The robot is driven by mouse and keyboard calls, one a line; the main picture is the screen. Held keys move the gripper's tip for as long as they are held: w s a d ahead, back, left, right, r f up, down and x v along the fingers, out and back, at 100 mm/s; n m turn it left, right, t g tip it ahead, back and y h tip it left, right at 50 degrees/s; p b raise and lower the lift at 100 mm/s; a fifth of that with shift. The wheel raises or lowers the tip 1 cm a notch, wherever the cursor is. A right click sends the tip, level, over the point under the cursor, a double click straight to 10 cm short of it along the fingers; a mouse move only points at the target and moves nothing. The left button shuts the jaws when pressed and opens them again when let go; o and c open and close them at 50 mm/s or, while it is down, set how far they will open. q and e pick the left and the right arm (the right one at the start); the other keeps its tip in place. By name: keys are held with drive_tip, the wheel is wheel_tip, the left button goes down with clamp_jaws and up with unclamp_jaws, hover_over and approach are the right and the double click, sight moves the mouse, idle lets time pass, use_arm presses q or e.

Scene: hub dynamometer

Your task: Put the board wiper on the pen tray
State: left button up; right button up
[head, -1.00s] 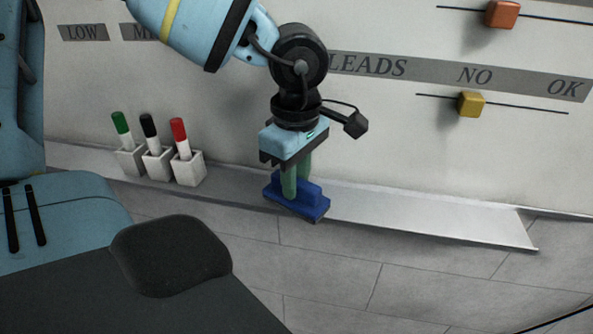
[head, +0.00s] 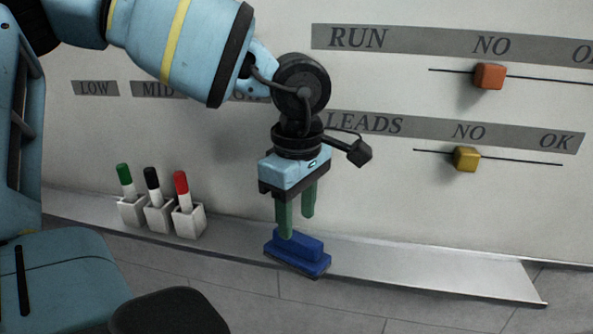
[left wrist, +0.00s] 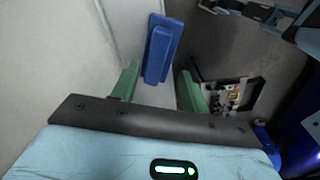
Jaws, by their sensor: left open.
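The blue board wiper (head: 298,252) rests on the grey metal pen tray (head: 420,272) that runs along the foot of the board. The wiper's front edge lies at about the tray's front lip. My left gripper (head: 297,224) is open just above the wiper, with its green fingers pointing down and nothing between them. In the left wrist view the wiper (left wrist: 162,48) shows beyond the open fingertips (left wrist: 160,80), apart from them. My right gripper is in neither view.
Three holders with a green marker (head: 125,178), a black marker (head: 153,184) and a red marker (head: 182,190) stand on the tray left of the wiper. An orange slider (head: 490,76) and a yellow slider (head: 467,158) are on the board. The tray's right part is bare.

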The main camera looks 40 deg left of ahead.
sight(297, 237)
use_arm(q)
wheel_tip(297, 237, up, 8)
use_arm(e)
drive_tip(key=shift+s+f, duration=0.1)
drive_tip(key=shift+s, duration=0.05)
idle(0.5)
